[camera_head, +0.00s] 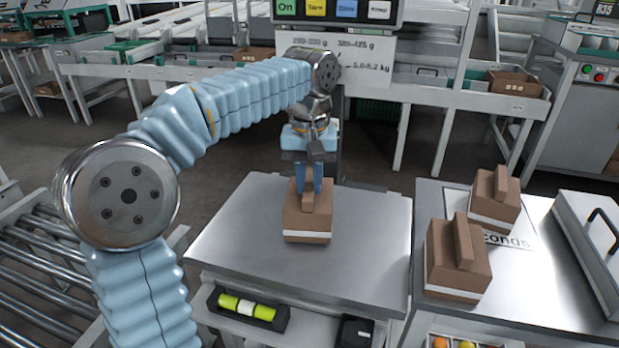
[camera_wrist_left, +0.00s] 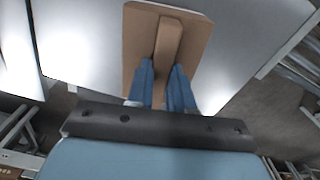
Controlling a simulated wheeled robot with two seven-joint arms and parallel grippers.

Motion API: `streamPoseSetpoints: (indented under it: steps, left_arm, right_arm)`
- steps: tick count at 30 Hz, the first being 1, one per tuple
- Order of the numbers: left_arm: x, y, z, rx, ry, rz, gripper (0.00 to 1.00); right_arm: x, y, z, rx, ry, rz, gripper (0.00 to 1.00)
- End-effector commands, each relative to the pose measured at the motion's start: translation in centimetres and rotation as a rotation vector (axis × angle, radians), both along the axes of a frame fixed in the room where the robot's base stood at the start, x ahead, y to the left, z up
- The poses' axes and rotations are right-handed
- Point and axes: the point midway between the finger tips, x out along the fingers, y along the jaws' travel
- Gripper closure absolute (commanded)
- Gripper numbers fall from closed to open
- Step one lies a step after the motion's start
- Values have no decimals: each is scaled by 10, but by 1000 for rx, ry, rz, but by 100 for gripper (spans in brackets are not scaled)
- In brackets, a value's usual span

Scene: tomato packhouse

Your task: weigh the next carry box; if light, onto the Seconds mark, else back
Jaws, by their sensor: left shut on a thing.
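A brown carry box (camera_head: 307,226) with a white band near its base is at the middle of the steel scale plate (camera_head: 240,228). My left gripper (camera_head: 310,190) is over it, shut on its raised handle. In the left wrist view the box (camera_wrist_left: 138,45) has its handle between the blue fingers (camera_wrist_left: 168,85). The box looks upright and seems to rest on the plate. Two similar boxes, a rear one (camera_head: 493,205) and a front one (camera_head: 455,262), stand on the right table at the Seconds mark (camera_head: 512,240), partly covering it. My right gripper is not in view.
The scale's display with buttons (camera_head: 337,10) and a sign with weight ranges (camera_head: 375,58) stand behind the plate. A roller conveyor (camera_head: 45,255) is at the left. A grey lid-like case with a black handle (camera_head: 592,250) stands at the right table's edge.

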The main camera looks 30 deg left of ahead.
Motion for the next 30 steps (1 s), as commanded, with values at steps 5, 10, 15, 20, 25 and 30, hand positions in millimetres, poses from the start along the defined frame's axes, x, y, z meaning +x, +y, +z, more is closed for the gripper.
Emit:
streamPoseSetpoints:
  steps: [5,10,15,20,25,30]
  left_arm:
    - [0,0,1,0,-1,0,100]
    - [0,0,1,0,-1,0,100]
    - [0,0,0,0,-1,0,100]
    - [0,0,-1,0,-1,0,100]
    - [0,0,-4,0,-1,0,100]
    - [0,0,-5,0,-1,0,65]
  right_arm:
    - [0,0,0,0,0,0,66]
    - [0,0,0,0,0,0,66]
    - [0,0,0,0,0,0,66]
    - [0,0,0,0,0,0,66]
    - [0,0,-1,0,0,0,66]
    - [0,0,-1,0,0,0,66]
